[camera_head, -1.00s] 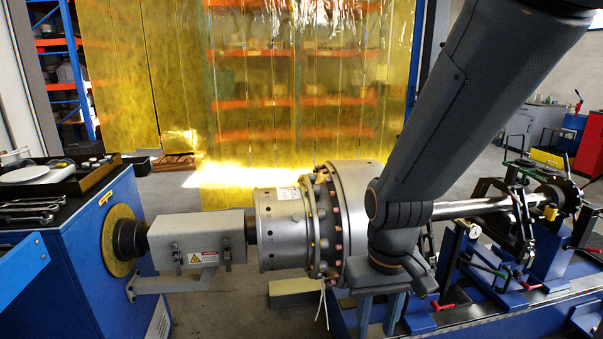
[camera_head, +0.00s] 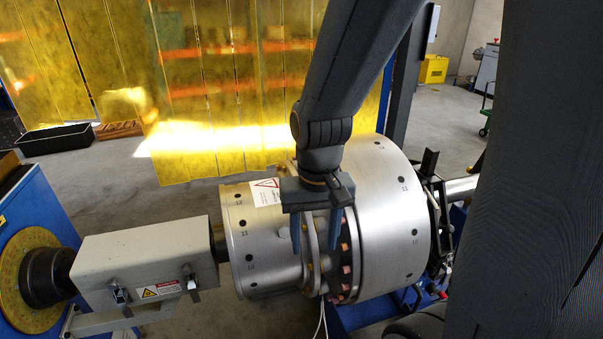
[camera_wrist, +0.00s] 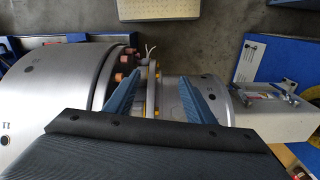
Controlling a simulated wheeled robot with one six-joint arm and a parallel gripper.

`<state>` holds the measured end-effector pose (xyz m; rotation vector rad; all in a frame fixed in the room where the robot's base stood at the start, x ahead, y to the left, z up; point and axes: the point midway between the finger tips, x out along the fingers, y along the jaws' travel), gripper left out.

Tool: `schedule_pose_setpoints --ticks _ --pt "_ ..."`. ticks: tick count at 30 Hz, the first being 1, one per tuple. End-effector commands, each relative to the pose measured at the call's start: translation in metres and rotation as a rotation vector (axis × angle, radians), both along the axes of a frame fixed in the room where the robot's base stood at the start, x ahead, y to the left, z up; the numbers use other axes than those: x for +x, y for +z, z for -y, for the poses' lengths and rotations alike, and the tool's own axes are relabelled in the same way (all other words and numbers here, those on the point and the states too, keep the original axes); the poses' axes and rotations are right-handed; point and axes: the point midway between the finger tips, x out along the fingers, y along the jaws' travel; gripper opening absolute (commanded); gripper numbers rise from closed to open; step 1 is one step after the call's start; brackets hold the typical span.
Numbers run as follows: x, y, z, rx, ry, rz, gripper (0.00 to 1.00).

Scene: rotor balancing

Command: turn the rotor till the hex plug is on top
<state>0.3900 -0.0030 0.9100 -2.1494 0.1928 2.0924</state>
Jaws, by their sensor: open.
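The rotor (camera_head: 392,215) is a silvery drum lying on its side, with a narrower drum section (camera_head: 262,250) to its left. Dark holes and small numbers mark both sections. Between them is a flange (camera_wrist: 152,90) with a ring of copper-coloured bolts (camera_head: 345,268). I cannot make out the hex plug in either view. My gripper (camera_head: 316,248) is open and points down at the flange region. In the wrist view its blue fingers (camera_wrist: 158,96) are apart, one on each side of the thin flange; I cannot tell whether they touch it. My gripper hides part of the rotor's top.
A grey housing (camera_head: 145,265) with a warning label joins the rotor to the blue headstock (camera_head: 95,235) at left. A dark support stand (camera_head: 437,215) is right of the drum. A yellow curtain (camera_head: 200,100) hangs behind. Thin white wires (camera_head: 321,318) hang below the flange.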

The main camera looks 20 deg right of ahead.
Motion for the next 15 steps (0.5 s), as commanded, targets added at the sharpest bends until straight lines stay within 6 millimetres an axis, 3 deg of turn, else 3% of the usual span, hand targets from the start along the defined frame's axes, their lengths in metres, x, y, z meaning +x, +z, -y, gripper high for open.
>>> schedule_pose_setpoints --ticks 9,15 --pt "0.087 0.063 0.026 0.037 -0.794 0.041 0.49" --pt "0.128 0.09 0.043 0.068 -1.212 0.059 0.49"
